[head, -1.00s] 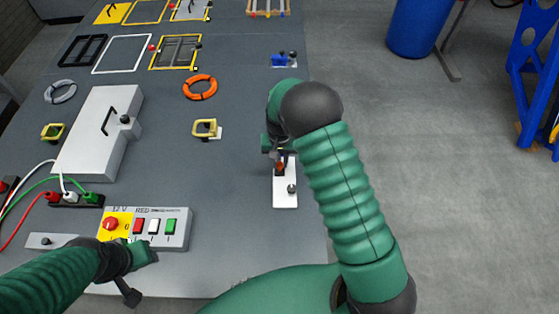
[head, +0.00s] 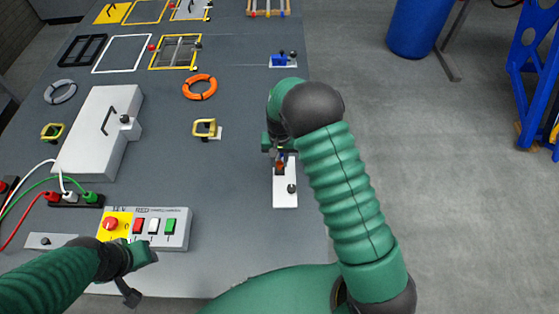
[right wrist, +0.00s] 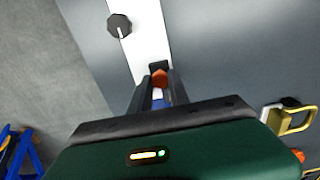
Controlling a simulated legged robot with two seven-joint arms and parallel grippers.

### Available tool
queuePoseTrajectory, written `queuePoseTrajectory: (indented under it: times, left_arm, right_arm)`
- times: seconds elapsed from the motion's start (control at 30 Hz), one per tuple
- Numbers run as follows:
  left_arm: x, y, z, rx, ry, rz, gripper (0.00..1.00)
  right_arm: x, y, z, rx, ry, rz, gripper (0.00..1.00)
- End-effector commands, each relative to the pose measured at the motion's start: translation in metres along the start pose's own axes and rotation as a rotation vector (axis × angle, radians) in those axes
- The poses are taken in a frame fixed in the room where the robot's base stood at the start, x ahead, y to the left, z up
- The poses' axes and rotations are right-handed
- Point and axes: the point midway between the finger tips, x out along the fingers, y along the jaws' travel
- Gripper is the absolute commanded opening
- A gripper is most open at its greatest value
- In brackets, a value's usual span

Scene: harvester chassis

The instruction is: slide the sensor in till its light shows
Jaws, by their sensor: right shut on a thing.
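My right gripper (right wrist: 156,98) is shut on a small sensor (right wrist: 160,79), with orange, white and blue parts showing between the fingers in the right wrist view. The sensor's orange end is close to a black holder (right wrist: 158,67) on a white plate (right wrist: 150,35); I cannot tell how deep it sits. In the head view the right gripper (head: 279,153) is over the far end of the white plate (head: 285,197), partly hidden by my arm. I cannot make out a light on the sensor. My left gripper (head: 138,270) is above the front left bench edge, its jaws unclear.
A dark knob (right wrist: 119,26) stands on the white plate. A yellow handle (head: 205,128) and an orange ring (head: 200,87) lie left of it. A switch box (head: 183,214) and a light grey cover (head: 90,140) are farther left. Open floor lies right of the bench.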

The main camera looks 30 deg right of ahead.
Motion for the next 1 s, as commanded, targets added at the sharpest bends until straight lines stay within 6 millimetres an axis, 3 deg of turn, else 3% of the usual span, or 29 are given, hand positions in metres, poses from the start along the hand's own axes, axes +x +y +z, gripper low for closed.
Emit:
queuePoseTrajectory:
  times: [0.07,0.1,0.27,0.57,0.67,0.77,1.0]
  left_arm:
    - [0.000,0.000,0.000,0.000,0.000,0.000,0.36]
    - [0.000,0.000,0.000,0.000,0.000,0.000,0.36]
    - [0.000,0.000,0.000,0.000,0.000,0.000,0.36]
    - [0.000,0.000,0.000,0.000,0.000,0.000,0.36]
    - [0.002,0.000,0.001,0.000,0.000,0.000,0.36]
    - [0.006,0.000,0.001,0.000,0.000,0.000,0.36]
    - [0.016,0.000,0.004,0.000,0.000,0.000,0.36]
  right_arm:
    - [0.000,0.000,0.000,0.000,0.001,-0.001,0.00]
    - [0.000,0.000,0.000,0.000,0.001,-0.001,0.23]
    - [0.000,0.000,0.000,0.000,0.001,-0.001,0.44]
    - [-0.001,0.000,0.000,0.000,0.001,-0.001,0.44]
    - [-0.009,-0.001,-0.001,-0.001,0.003,-0.001,0.44]
    - [-0.029,-0.001,-0.001,-0.001,0.006,-0.003,0.44]
    - [-0.100,-0.001,-0.002,-0.001,0.007,-0.003,0.44]
